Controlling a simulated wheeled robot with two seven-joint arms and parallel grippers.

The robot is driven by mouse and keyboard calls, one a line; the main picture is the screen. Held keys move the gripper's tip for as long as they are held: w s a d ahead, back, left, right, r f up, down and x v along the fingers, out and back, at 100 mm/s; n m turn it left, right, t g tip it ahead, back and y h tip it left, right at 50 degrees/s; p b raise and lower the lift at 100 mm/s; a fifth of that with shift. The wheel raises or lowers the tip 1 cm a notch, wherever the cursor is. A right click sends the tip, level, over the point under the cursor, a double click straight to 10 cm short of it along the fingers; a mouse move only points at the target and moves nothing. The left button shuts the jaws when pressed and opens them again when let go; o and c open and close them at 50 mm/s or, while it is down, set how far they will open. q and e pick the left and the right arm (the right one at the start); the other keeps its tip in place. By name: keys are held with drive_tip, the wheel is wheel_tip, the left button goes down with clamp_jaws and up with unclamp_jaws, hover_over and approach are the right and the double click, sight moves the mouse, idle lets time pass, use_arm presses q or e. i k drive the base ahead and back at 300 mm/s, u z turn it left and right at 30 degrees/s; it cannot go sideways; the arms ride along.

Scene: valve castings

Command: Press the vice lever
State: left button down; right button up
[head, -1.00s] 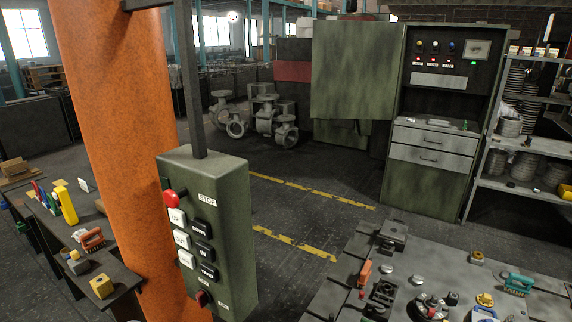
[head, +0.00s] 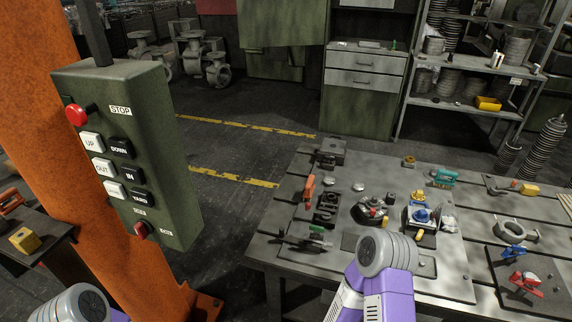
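A dark vice-like fixture (head: 327,202) sits on the left part of the grey metal worktable (head: 272,250). An orange handle (head: 309,190) stands just to its left. A dark device with a green grip (head: 316,229) lies nearer the table's front edge. I cannot tell for sure which of these parts is the vice lever. Neither of my grippers shows in the head view. Only purple and white links of my arms show, at the bottom left and over the table's front edge.
A hanging green control box (head: 137,150) with a red stop button is at left, before an orange pillar (head: 35,100). More clamps, including a teal one (head: 445,177) and a red one (head: 525,281), lie on the table. Bare floor lies between pillar and table.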

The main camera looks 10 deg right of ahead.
sight(325, 216)
drive_tip(key=k, duration=0.5)
drive_tip(key=z, duration=1.45)
drive_tip(key=i, duration=1.1)
drive_tip(key=u, duration=2.05)
